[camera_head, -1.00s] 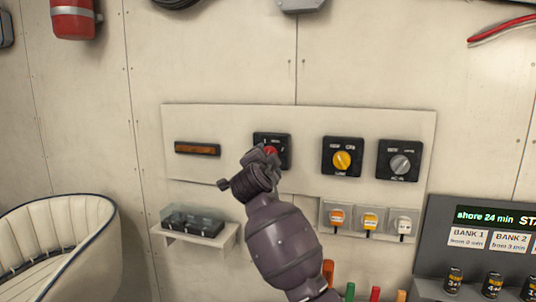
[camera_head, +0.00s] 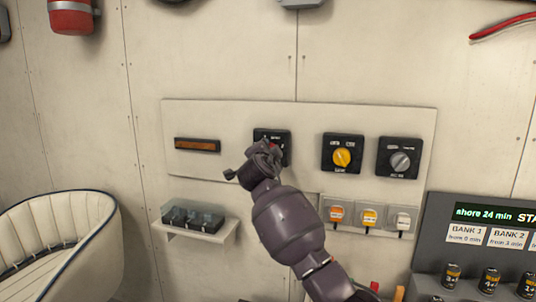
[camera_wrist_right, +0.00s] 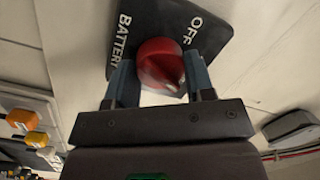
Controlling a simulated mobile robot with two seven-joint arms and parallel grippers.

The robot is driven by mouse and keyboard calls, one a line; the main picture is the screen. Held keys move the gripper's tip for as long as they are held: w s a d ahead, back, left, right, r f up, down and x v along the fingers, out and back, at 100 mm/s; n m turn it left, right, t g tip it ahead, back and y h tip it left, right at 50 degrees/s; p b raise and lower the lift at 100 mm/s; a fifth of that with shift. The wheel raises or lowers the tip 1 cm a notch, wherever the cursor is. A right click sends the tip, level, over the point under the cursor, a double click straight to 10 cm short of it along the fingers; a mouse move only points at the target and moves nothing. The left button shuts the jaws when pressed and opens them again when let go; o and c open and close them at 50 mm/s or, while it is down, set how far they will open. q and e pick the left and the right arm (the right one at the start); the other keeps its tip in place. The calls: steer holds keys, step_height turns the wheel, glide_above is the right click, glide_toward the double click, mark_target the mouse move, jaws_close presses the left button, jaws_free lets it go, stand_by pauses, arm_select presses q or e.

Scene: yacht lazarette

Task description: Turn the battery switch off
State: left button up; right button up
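The battery switch is a black square plate (camera_head: 285,136) on the wall panel, with a red knob (camera_wrist_right: 160,62) in its middle. In the right wrist view the plate reads BATTERY and OFF, and it looks turned relative to my gripper. A pale mark shows at the knob's lower right edge. My right gripper (camera_wrist_right: 162,72) has one finger on each side of the knob, and both appear to touch it. In the head view my right gripper (camera_head: 268,150) covers most of the knob. My left gripper is out of view.
To the right on the panel (camera_head: 230,113) are a switch with a yellow knob (camera_head: 342,157) and one with a grey knob (camera_head: 400,161). Small breakers (camera_head: 369,217) sit below them. A shelf with a clear-covered box (camera_head: 192,216) is at lower left. A battery station (camera_head: 480,240) stands at right.

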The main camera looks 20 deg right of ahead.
steer(key=c, duration=0.3)
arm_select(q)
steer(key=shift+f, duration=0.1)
